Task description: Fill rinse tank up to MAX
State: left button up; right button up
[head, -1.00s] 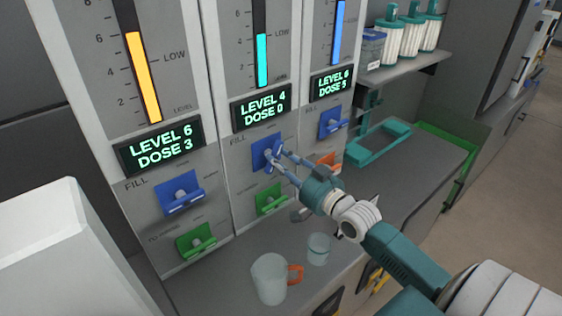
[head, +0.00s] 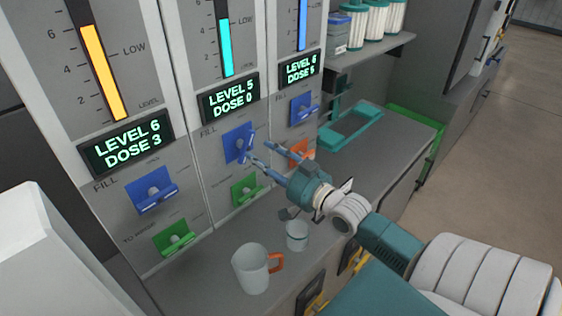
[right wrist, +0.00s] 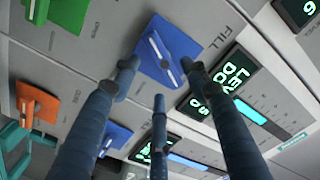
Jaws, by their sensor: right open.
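A grey panel has three columns, each with a level bar and a green-lit display. The middle column has a teal bar (head: 227,47), its display (head: 230,98) reading LEVEL 5, DOSE 0. Below it, beside the word FILL, is a blue lever (head: 236,146); it also shows in the right wrist view (right wrist: 166,48). My right gripper (head: 260,153) is open, its fingertips close around the lever's right side; I cannot tell whether they touch. In the right wrist view the open fingers (right wrist: 158,72) straddle the lever. I cannot read which column is the rinse tank. My left gripper is not visible.
The left column has a yellow bar (head: 104,75), a blue lever (head: 152,191) and a green lever (head: 174,238). A green lever (head: 246,190) and orange lever (head: 300,152) sit near my gripper. A jug (head: 250,270) and a cup (head: 297,236) stand on the counter below.

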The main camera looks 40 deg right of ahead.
jog(key=s, duration=0.8)
jog(key=shift+d, duration=0.35)
dwell(6.0)
